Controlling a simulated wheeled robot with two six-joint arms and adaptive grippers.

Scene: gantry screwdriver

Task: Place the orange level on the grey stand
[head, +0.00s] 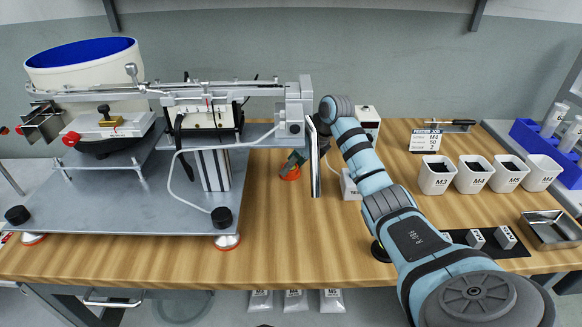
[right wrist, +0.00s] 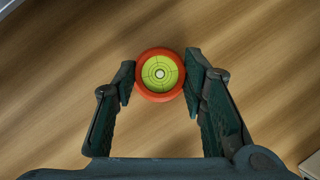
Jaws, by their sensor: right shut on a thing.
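The orange level (head: 290,174) is a small round orange-rimmed piece at the middle of the table, just right of the machine. In the right wrist view its yellow-green bubble face (right wrist: 160,73) points at the camera. My right gripper (right wrist: 160,82) is shut on the level, with one finger on each side of its rim. In the head view this gripper (head: 292,165) reaches in from the right, partly hidden by my wrist. The grey stand (head: 110,215) appears to be the broad grey metal platform under the machine, left of the gripper. My left gripper is out of view.
A feeder with a white and blue bowl (head: 85,62) and a long metal rail (head: 200,92) stand on the platform. A black knob (head: 222,217) sits at its front right corner. White bins (head: 437,175) and a metal tray (head: 549,230) are at right. The front middle wood is clear.

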